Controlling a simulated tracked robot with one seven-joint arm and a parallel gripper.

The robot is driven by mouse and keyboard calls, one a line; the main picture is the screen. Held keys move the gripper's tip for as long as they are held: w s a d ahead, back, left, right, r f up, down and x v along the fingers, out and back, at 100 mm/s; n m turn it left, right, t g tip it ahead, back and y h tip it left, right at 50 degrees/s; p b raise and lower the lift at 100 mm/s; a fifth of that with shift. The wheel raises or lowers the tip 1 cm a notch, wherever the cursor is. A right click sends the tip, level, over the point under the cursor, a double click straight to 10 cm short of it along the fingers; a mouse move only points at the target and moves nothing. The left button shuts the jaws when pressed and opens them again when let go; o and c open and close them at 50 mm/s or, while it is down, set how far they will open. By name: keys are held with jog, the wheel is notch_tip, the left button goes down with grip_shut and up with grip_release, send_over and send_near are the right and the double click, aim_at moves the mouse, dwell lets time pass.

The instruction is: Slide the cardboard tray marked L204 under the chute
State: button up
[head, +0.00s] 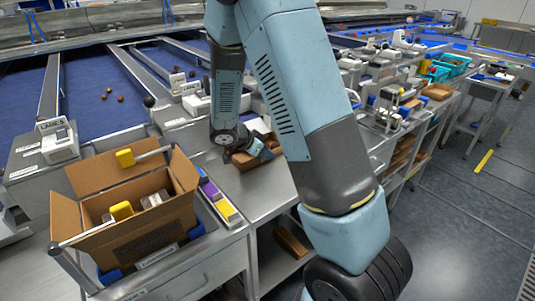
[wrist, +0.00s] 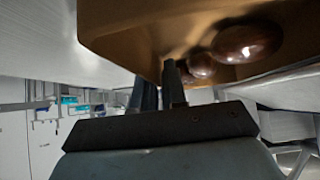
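A small brown cardboard tray (head: 246,163) sits on the metal bench, partly hidden by my arm in the head view. Its marking cannot be read, so I cannot tell whether it is L204. In the wrist view the tray (wrist: 115,30) fills the top, with a few glossy dark dates (wrist: 248,42) inside. My gripper (wrist: 160,88) is at the tray's near edge, with one finger on the inner side and one outside. The fingers are close together and look shut on the tray wall. My gripper (head: 262,150) is small in the head view. I cannot identify the chute.
An open cardboard box (head: 145,245) with yellow-topped items stands at the front left. A strip of coloured blocks (head: 222,203) lies between it and the tray. A label device (head: 58,140) stands at left. Blue sorting lanes (head: 100,75) lie behind. Equipment crowds the bench to the right.

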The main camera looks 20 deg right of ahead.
jog(key=o, duration=0.5)
jog(key=shift+a, duration=0.1)
jog(key=v, duration=1.3)
jog(key=shift+a+r, duration=0.2)
jog(key=shift+a, duration=0.05)
jog(key=s+d+r+n+t+y, duration=0.1)
jog(key=s+d+r+n+y, duration=0.2)
jog(key=s+r+n, duration=0.4)
jog(key=s+d+r+n+t+y, duration=0.2)
jog(key=s+r+n, duration=0.6)
jog(key=s, duration=1)
notch_tip(320, 180, up, 3)
jog(key=d+y, duration=0.2)
jog(key=y, duration=0.1)
jog(key=shift+y, duration=0.3)
